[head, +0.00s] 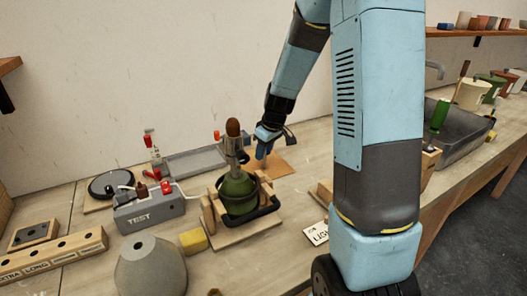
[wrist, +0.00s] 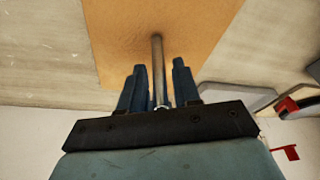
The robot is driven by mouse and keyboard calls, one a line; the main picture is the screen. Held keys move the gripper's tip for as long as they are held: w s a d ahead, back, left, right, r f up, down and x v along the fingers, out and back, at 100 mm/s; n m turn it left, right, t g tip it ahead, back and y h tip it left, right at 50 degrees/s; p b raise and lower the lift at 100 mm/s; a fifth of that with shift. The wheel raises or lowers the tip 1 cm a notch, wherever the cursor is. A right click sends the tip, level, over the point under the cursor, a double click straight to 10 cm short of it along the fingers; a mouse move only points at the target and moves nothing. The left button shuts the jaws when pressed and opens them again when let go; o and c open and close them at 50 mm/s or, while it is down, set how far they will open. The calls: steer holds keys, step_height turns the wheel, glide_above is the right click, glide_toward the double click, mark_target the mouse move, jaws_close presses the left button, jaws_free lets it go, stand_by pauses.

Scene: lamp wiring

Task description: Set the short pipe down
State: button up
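The short pipe (wrist: 158,70) is a thin grey metal tube in the wrist view. Its far end meets the orange-tan mat (wrist: 190,25), where a soft shadow shows, and its near end lies between my fingers. My gripper (wrist: 158,85) has its blue fingers on either side of the pipe, with a visible gap on each side, so it looks open around it. In the head view my gripper (head: 266,143) is low over the mat (head: 280,166), behind the green lamp body; I cannot make out the pipe there.
The green lamp body (head: 238,190) stands in a wooden cradle in front of my gripper. A grey TEST box (head: 148,212) and a grey tray (head: 195,163) are to its left. A grey cone (head: 150,268) and a yellow block (head: 194,240) stand nearer. A sink (head: 460,130) is at right.

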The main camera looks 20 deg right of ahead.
steer(key=shift+o, duration=0.5)
steer(key=shift+r, duration=0.3)
steer(key=v, duration=1.1)
steer(key=s+r+m+t+h, duration=0.1)
steer(key=s+r+m, duration=0.2)
steer(key=s, duration=1)
steer(key=s+a+r+m+t, duration=0.1)
steer(key=s+r+m+t, duration=0.1)
steer(key=s+r, duration=0.6)
steer(key=shift+s+a+m+h, duration=0.35)
steer(key=shift+s+m, duration=0.55)
steer(key=shift+s, duration=1.8)
